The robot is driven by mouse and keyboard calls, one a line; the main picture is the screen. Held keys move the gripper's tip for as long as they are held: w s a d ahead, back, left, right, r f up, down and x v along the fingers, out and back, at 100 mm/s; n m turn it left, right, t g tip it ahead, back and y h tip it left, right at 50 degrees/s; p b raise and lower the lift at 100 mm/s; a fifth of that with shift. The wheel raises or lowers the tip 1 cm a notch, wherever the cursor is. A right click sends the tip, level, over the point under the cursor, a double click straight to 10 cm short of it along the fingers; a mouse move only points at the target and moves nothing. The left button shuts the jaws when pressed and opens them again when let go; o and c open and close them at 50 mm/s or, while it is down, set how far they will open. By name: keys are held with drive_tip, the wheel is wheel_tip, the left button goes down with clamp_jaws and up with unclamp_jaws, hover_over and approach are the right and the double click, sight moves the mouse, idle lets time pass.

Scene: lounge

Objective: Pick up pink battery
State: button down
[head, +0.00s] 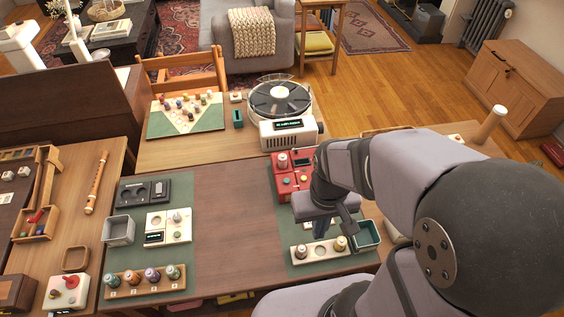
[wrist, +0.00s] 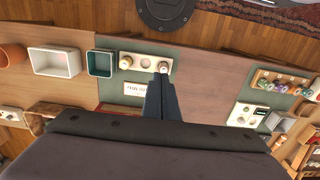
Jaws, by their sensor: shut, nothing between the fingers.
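A wooden rack (head: 145,281) at the front left holds several small batteries in a row. One of them, the third from the left (head: 152,276), looks purple to pink, but its colour is too small to be sure of. The rack also shows at the right of the wrist view (wrist: 283,82). A pale holder (head: 319,252) at the front right bears two batteries, a left one (head: 301,252) and a right one (head: 340,243), with a bare spot between. My gripper (head: 320,230) is shut and empty, pointing down above this holder; it shows in the wrist view (wrist: 163,72).
A green tray (head: 367,236) stands right beside the pale holder. A red device (head: 288,182) is behind it. A grey bin (head: 118,231) and a white charger-like device (head: 168,227) stand on the left mat. The table's middle (head: 235,225) is clear.

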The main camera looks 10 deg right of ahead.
idle(0.3)
drive_tip(key=c, duration=1.4)
unclamp_jaws()
drive_tip(key=shift+o, duration=0.2)
